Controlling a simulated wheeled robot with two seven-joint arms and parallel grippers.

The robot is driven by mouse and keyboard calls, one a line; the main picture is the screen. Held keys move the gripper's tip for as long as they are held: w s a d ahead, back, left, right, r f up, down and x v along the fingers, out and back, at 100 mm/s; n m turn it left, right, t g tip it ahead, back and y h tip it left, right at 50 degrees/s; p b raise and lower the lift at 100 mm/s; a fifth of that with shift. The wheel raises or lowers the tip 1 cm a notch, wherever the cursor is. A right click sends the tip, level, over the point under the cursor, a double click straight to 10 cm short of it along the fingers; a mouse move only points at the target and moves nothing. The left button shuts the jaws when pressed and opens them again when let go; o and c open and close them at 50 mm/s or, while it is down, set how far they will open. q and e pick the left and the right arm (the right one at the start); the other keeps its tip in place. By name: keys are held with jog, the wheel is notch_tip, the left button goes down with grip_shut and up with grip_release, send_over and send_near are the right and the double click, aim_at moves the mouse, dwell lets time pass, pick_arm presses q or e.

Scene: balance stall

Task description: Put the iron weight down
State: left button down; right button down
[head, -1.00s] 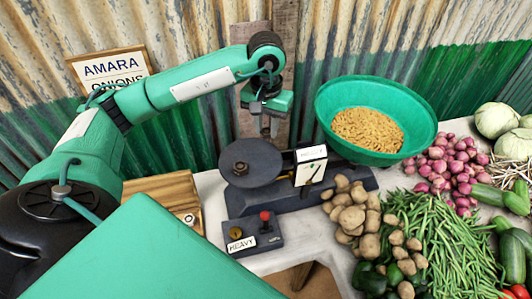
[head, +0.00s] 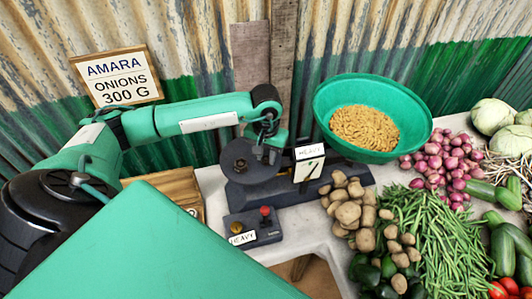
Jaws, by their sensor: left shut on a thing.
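My left gripper (head: 266,154) is low over the right part of the dark round plate (head: 232,150) of the balance. It is shut on the iron weight, a small dark piece mostly hidden between the fingers; I cannot tell whether it touches the plate. A small dark piece with a rusty middle (head: 240,166) sits on the plate, left of the fingers. The green bowl (head: 330,100) on the balance's other side holds yellowish, grain-like food (head: 365,129). The white dial card (head: 309,167) stands between plate and bowl. My right gripper is not in view.
A dark box (head: 251,225) with a red knob and a HEAVY label stands in front of the plate. A wooden box (head: 178,187) is to the left. Potatoes (head: 348,213), green beans (head: 430,230) and onions (head: 440,160) crowd the right. A price sign (head: 117,78) stands behind.

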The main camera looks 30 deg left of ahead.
aim_at(266, 159)
pick_arm(q)
jog(key=shift+f+b, duration=0.2)
jog(key=shift+b, duration=0.1)
jog(key=c, duration=1.2)
grip_release()
jog(key=shift+r, duration=0.1)
jog(key=shift+o, duration=0.2)
jog(key=shift+r, duration=0.1)
notch_tip(266, 159, up, 12)
jog(key=b, duration=0.3)
jog(key=shift+b, duration=0.35)
